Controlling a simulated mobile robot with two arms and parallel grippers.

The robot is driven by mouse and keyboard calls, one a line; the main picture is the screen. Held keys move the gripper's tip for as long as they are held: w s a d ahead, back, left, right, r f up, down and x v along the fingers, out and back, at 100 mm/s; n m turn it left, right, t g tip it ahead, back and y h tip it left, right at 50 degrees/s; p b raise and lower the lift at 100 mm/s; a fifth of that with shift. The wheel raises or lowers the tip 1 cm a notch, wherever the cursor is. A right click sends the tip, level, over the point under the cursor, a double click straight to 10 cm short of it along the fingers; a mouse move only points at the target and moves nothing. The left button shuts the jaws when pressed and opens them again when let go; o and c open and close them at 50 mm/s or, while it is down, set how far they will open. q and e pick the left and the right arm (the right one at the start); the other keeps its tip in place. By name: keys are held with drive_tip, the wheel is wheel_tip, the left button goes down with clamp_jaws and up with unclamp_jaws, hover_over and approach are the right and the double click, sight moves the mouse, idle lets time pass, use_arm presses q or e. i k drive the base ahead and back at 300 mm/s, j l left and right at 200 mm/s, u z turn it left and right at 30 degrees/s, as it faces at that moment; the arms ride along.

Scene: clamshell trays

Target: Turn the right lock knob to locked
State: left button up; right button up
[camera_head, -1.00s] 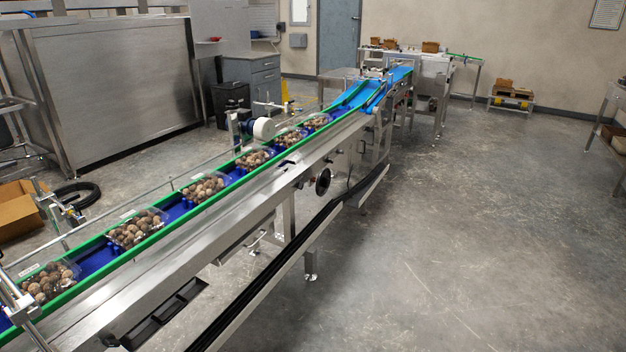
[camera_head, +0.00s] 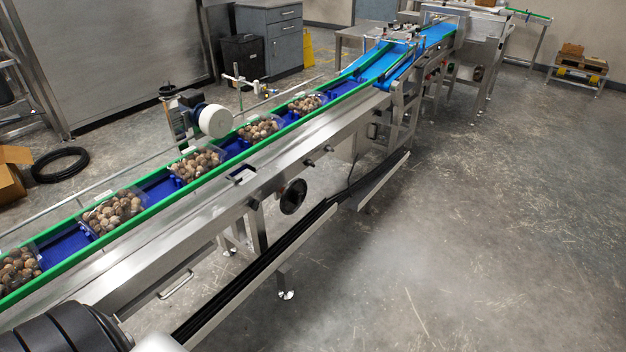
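The conveyor's near side rail (camera_head: 215,200) carries a round black handwheel (camera_head: 293,196) below it. Small dark knobs stick out of the rail up and right of the wheel, one knob (camera_head: 309,163) nearer and another knob (camera_head: 328,149) farther along. They are too small to tell which is the right lock knob or how it is turned. Neither gripper is in view. A dark ribbed part of my own arm shows at the bottom left corner.
Clear trays of brown round items (camera_head: 113,212) stand on the blue belt (camera_head: 160,184) between green guide rails. A white roll (camera_head: 215,121) stands behind the belt. A long dark channel (camera_head: 262,283) juts out on the near side. The floor (camera_head: 480,250) at right is clear.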

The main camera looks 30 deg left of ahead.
sight(254, 205)
drive_tip(key=i+l+u, duration=0.1)
drive_tip(key=i+u, duration=0.25)
drive_tip(key=i, duration=0.15)
drive_tip(key=i+l+u, duration=0.3)
drive_tip(key=i, duration=0.2)
drive_tip(key=i+l+u, duration=0.35)
drive_tip(key=i+j, duration=0.1)
drive_tip(key=i, duration=0.05)
